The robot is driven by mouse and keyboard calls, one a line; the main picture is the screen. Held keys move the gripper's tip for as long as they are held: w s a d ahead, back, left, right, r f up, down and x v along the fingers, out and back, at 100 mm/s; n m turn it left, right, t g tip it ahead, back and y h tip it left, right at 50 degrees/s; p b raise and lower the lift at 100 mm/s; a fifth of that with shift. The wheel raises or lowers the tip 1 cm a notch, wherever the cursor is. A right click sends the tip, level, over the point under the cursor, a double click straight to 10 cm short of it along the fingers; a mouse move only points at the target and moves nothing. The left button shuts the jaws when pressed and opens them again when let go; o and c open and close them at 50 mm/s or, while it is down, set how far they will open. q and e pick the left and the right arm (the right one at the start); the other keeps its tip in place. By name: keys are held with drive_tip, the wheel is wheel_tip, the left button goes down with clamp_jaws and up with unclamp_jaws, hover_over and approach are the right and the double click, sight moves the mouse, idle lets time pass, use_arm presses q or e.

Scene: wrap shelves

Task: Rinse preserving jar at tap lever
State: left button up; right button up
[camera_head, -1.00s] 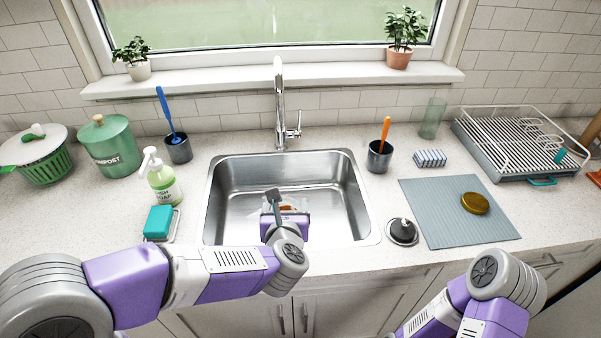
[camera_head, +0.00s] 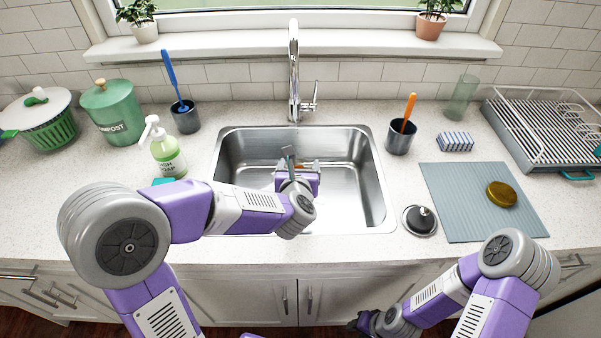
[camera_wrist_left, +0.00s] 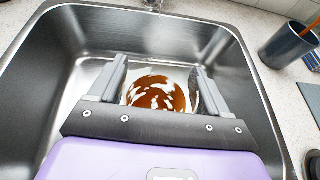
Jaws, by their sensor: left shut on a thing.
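My left gripper (camera_head: 297,165) is inside the sink (camera_head: 378,195), shut on the preserving jar (camera_wrist_left: 157,93). In the left wrist view the jar is a round shape with brown and white patches between the two fingers. In the head view my gripper and wrist mostly hide it. The chrome tap (camera_head: 293,70) stands behind the sink, with the tap lever (camera_head: 313,97) on its right side. I cannot make out any water running. My right gripper (camera_head: 364,321) is low at the front, below the counter edge, and its fingers are unclear.
A gold lid-like disc (camera_head: 501,194) lies on the grey mat (camera_head: 465,225) at right. A black sink plug (camera_head: 420,220) sits beside the sink. A dark cup with an orange-handled brush (camera_head: 401,138) stands right of the sink, a soap bottle (camera_head: 166,155) left.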

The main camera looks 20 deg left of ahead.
use_arm(q)
drive_tip(key=w+a+f+b, duration=0.1)
drive_tip(key=w+a, duration=0.2)
drive_tip(key=w, duration=0.5)
drive_tip(key=shift+a+f, duration=0.15)
drive_tip(key=shift+f, duration=0.15)
idle(0.6)
drive_tip(key=shift+w+d+b, duration=0.25)
drive_tip(key=shift+d+b, duration=0.05)
drive_tip(key=shift+d, duration=0.3)
drive_tip(key=shift+a, duration=0.25)
drive_tip(key=shift+s+a+b, duration=0.25)
drive_tip(key=shift+a+b, duration=0.1)
drive_tip(key=shift+b, duration=0.2)
drive_tip(key=shift+d, duration=0.15)
